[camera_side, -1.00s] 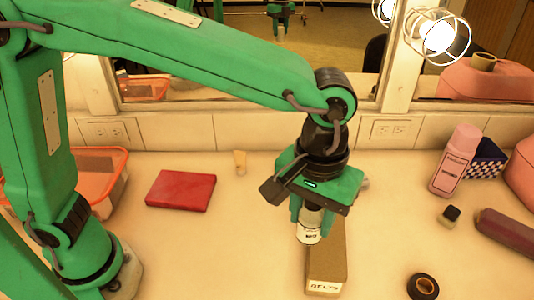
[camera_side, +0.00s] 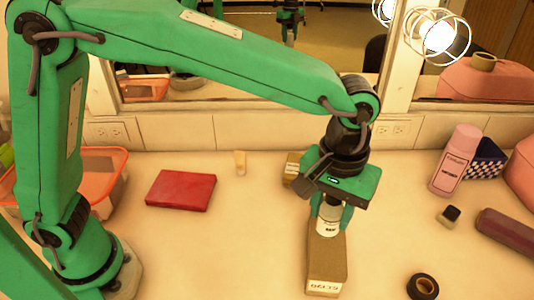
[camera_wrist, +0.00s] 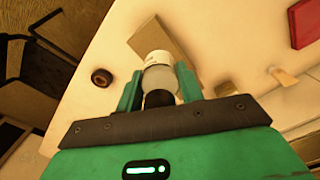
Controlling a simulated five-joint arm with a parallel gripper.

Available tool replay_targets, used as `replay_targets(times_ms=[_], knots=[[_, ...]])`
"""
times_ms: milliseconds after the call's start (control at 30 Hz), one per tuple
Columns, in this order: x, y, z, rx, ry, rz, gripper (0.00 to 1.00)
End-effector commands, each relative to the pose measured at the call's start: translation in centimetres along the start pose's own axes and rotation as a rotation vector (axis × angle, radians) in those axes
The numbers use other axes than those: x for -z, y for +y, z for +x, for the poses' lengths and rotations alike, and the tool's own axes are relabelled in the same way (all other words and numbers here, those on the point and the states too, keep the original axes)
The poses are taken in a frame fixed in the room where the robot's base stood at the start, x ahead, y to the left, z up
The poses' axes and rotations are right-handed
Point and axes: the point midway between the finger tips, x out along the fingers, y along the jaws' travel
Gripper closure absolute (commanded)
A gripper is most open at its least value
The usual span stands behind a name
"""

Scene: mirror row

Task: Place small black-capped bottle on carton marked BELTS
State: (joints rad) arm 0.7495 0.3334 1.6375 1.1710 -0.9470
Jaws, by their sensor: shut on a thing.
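The small bottle (camera_side: 328,224) is white with a label and sits upright between the fingers of my gripper (camera_side: 331,208). In the wrist view the bottle (camera_wrist: 160,78) is between both fingers of my gripper (camera_wrist: 159,86), with its black cap towards the palm. The brown carton marked BELTS (camera_side: 326,262) lies flat on the counter, its lettering on the near end. The bottle is over the far part of this carton; I cannot tell whether they touch. The carton (camera_wrist: 181,48) shows partly behind the bottle in the wrist view.
A small box (camera_side: 292,168) stands behind my gripper. A red book (camera_side: 181,190) and an orange bin (camera_side: 103,180) are to the left. A tape roll (camera_side: 423,287), a dark-topped block (camera_side: 449,214) and a pink bottle (camera_side: 455,162) are to the right. The mirror wall bounds the back.

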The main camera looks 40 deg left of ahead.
Motion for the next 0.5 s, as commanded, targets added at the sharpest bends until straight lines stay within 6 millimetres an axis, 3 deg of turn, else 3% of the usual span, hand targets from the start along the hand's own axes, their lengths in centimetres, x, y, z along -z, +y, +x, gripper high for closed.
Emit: replay_targets(times_ms=[233, 500], knots=[[4.0, -0.8, 2.4, 0.0, 0.0, -0.003, 0.88], [5.8, -1.1, 3.5, -0.001, 0.0, 0.001, 0.88]])
